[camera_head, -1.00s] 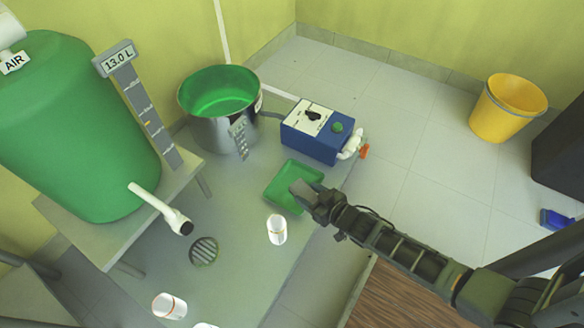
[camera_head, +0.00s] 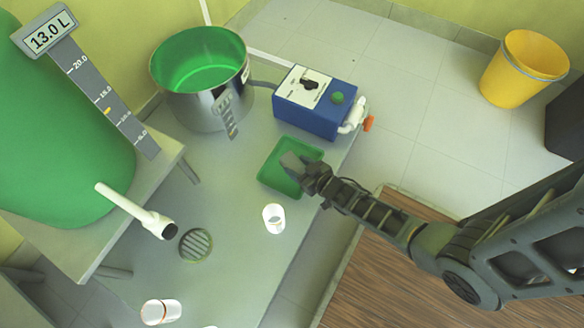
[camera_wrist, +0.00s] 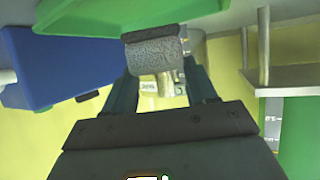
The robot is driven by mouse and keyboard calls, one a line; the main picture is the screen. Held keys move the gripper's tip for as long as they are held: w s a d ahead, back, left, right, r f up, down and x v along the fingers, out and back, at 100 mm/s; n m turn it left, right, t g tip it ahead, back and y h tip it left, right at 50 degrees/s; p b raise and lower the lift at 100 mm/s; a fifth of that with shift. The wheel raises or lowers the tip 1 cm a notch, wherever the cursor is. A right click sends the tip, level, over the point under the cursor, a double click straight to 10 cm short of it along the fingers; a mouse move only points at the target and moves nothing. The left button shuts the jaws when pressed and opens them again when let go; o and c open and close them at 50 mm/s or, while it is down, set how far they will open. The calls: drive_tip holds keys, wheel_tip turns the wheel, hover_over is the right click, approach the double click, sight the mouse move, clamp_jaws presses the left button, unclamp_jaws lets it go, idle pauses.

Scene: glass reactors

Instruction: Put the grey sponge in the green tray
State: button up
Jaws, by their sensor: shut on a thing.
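The grey sponge (camera_wrist: 152,55) is held between the fingers of my gripper (camera_wrist: 160,78) in the wrist view. It has a dark strip along one end. In the head view my gripper (camera_head: 300,170) is over the green tray (camera_head: 270,165), and the sponge (camera_head: 290,160) shows at its tip. The tray's green underside or wall also shows beyond the sponge in the wrist view (camera_wrist: 90,14). I cannot tell whether the sponge touches the tray. My gripper and the sponge hide part of the tray's floor.
A blue control box (camera_head: 315,105) stands right behind the tray, with a steel pot with green inside (camera_head: 200,110) to its left. A white cup (camera_head: 273,218) stands just in front.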

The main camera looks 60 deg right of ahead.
drive_tip(key=shift+w+a+f+b, duration=0.4)
drive_tip(key=shift+w+f, duration=0.3)
drive_tip(key=shift+w, duration=0.25)
wheel_tip(320, 180, down, 4)
drive_tip(key=b, duration=0.2)
drive_tip(key=shift+a+b, duration=0.1)
drive_tip(key=shift+b, duration=0.2)
drive_tip(key=shift+r, duration=0.1)
drive_tip(key=o, duration=1.1)
drive_tip(key=shift+o, duration=0.2)
drive_tip(key=p+v, duration=0.5)
drive_tip(key=v, duration=0.7)
